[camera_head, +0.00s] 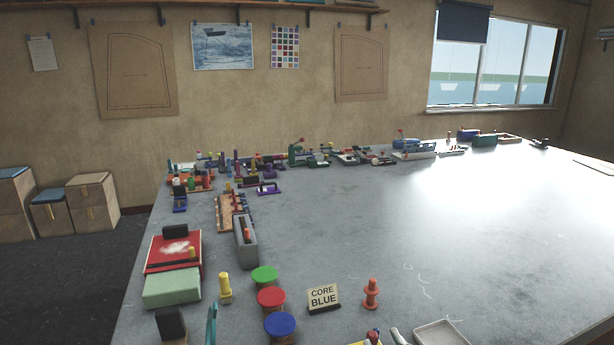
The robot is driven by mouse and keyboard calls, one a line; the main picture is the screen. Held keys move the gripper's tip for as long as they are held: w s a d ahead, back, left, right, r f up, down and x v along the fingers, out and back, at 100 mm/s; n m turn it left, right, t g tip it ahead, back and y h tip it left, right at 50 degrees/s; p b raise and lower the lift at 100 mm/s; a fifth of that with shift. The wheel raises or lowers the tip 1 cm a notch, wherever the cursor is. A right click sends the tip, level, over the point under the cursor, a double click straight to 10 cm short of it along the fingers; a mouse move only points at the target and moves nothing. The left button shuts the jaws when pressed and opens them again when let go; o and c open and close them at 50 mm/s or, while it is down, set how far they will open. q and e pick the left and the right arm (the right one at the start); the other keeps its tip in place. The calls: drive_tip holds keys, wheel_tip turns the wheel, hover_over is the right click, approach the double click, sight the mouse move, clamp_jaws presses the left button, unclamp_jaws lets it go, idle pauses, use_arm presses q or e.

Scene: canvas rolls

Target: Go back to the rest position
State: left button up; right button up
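Neither of my grippers shows in the head view. A large grey table (400,240) fills the middle and right of the view. On its near part stand three round-topped pieces: green (264,274), red (271,297) and blue (280,323). A red-orange spool-like piece (371,293) stands upright to the right of the sign. A yellow upright piece (225,288) stands left of the round tops.
A red box (174,250) and pale green block (172,287) lie near the left edge. A grey holder (246,242) stands beside them. Many small items line the far edge. A shallow tray (441,334) is cut off at the bottom. The table's middle and right are clear.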

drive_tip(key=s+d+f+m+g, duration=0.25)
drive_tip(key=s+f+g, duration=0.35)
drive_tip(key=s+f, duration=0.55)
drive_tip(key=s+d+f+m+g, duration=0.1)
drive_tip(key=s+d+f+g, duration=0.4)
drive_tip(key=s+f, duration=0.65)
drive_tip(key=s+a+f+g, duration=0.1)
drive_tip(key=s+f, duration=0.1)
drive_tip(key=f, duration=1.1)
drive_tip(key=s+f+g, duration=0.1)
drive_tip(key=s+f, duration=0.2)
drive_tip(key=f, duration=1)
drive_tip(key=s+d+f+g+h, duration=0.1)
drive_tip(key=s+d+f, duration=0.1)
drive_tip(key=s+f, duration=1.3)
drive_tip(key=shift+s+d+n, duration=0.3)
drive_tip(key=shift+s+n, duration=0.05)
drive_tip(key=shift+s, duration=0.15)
